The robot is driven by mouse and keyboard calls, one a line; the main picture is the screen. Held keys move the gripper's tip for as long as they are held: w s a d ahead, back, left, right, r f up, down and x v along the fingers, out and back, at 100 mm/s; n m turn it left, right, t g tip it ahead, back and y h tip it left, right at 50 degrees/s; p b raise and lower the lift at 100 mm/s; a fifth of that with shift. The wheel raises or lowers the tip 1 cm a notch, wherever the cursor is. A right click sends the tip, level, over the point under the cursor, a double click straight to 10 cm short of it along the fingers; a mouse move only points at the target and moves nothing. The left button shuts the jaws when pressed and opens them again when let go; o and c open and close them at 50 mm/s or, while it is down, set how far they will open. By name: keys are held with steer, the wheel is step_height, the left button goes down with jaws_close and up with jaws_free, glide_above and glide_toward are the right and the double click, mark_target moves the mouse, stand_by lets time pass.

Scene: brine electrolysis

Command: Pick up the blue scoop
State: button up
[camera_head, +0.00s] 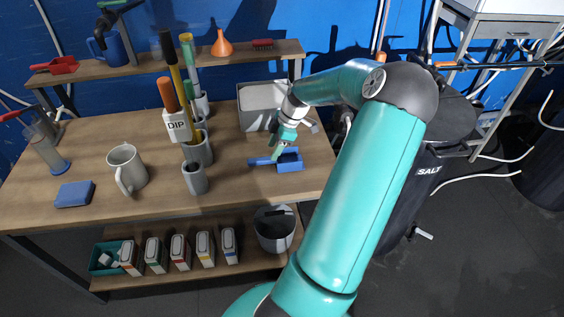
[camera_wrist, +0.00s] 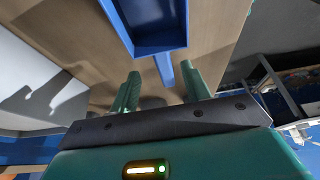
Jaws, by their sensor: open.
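The blue scoop (camera_head: 290,160) lies on the wooden table near its right end, with its handle pointing left. In the wrist view its tray-like pan (camera_wrist: 160,42) is at the top, and its handle (camera_wrist: 165,70) reaches down toward the gap between my fingers. My gripper (camera_head: 281,148) is at the scoop, partly covering it in the head view. In the wrist view my gripper (camera_wrist: 160,75) is open, with one green finger on each side of the handle's line. Nothing is held. I cannot tell whether the fingers touch the scoop.
A grey bin (camera_head: 255,108) stands close behind my gripper. A raised shelf (camera_head: 165,65) runs along the back. A black SALT container (camera_head: 425,172) is right of the table.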

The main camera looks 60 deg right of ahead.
mark_target(268, 158)
steer(key=x, duration=0.5)
steer(key=shift+w+a+f, duration=0.15)
steer(key=shift+a+f, duration=0.15)
steer(key=shift+a, duration=0.1)
steer(key=shift+c, duration=0.2)
jaws_close()
